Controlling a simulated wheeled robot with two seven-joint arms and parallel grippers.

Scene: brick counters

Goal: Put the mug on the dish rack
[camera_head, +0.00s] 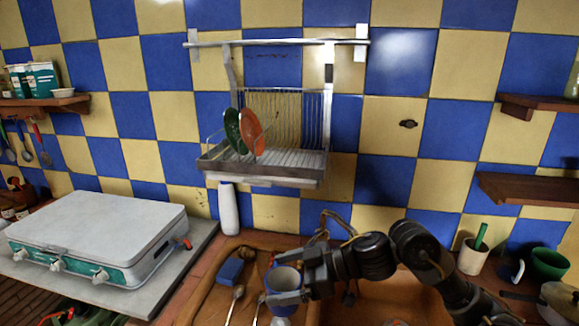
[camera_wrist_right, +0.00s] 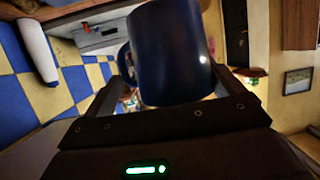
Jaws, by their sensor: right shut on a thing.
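The mug (camera_head: 284,279) is pale inside and blue outside. In the right wrist view its dark blue side (camera_wrist_right: 170,52) fills the space between the fingers. My right gripper (camera_head: 287,284) is shut on it and holds it over the sink area, below and right of the dish rack. The dish rack (camera_head: 313,170) hangs on the tiled wall from a metal rail. A green plate (camera_head: 234,131) and an orange plate (camera_head: 251,131) stand upright in its left part. Its right part is empty. My left gripper is not in view.
A white bottle (camera_head: 228,208) stands below the rack's left end. A blue sponge-like block (camera_head: 230,271) and spoons (camera_head: 235,301) lie by the sink. A camping stove (camera_head: 95,240) is at left. A cup (camera_head: 472,257) and green pot (camera_head: 549,263) stand at right.

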